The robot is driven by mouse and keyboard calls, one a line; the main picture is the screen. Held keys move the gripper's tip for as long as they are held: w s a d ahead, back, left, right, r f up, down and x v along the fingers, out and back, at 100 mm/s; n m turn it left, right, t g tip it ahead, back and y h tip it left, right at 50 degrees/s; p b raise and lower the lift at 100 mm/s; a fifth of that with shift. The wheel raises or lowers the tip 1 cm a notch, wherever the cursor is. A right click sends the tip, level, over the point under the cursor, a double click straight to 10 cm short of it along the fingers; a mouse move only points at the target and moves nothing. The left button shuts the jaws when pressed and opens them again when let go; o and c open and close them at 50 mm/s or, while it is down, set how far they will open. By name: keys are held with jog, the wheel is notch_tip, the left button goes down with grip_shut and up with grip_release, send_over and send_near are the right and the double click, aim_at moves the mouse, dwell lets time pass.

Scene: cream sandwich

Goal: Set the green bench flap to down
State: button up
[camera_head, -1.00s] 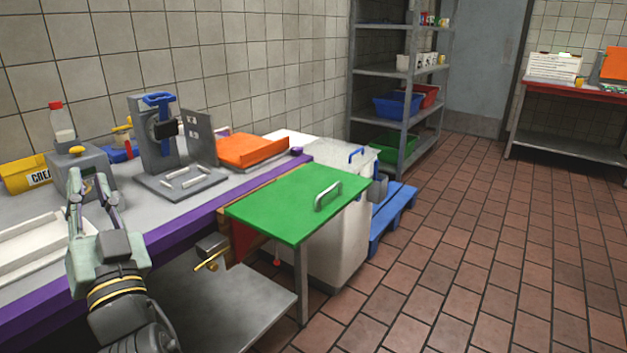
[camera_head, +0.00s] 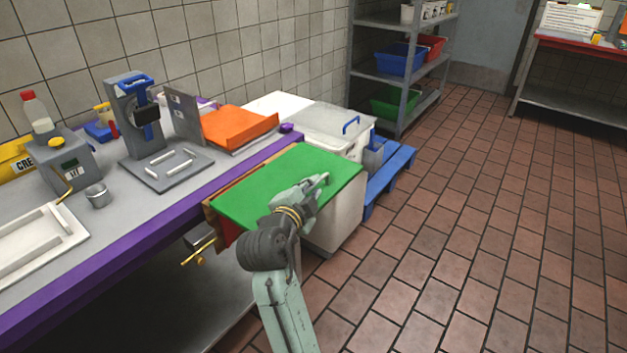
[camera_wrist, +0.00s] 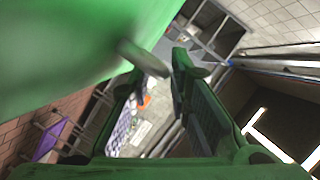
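The green bench flap (camera_head: 262,178) stands out about level from the end of the bench in the head view. My gripper (camera_head: 322,181) is over its outer part, at the metal handle, which it mostly hides. In the wrist view the flap (camera_wrist: 70,45) fills the upper left, and its grey handle (camera_wrist: 143,57) reaches toward the gap between my fingertips. My gripper (camera_wrist: 160,72) is open, with its fingers apart. I cannot tell whether a finger touches the handle. My arm hides the flap's near corner and the support below.
A yellow lever (camera_head: 198,252) sits under the bench edge, left of the flap. A white bin (camera_head: 335,222) and a blue pallet (camera_head: 390,180) stand beyond the flap. An orange folder (camera_head: 238,126) lies on the bench (camera_head: 130,222). The tiled floor on the right is clear.

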jog(key=shift+x, duration=1.2)
jog(key=shift+c, duration=0.5)
grip_shut()
